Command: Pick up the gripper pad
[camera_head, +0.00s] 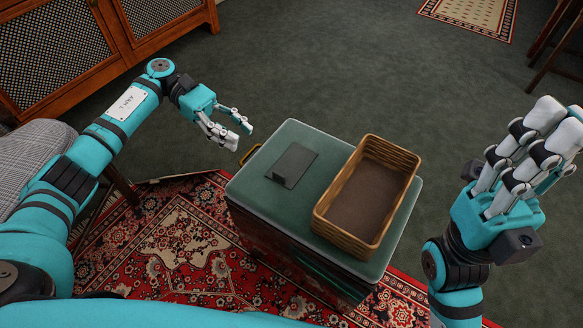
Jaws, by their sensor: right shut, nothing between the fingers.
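The gripper pad (294,161) appears to be the small dark grey flat piece on the left part of the green-topped box (296,131). A darker small block shows at its near-left corner; I cannot tell whether it is part of the same piece. My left gripper (238,133) is over the floor just beyond the box's far-left corner. Its fingers are apart and empty, and it does not touch the pad. My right gripper (530,150) is off to the right of the box, shut and empty, with its fingers pointing up.
A wicker basket (325,193) with a brown inside stands on the right part of the box top, beside the pad. A patterned red rug (183,240) lies under the box. A wooden cabinet (165,47) stands at the far left.

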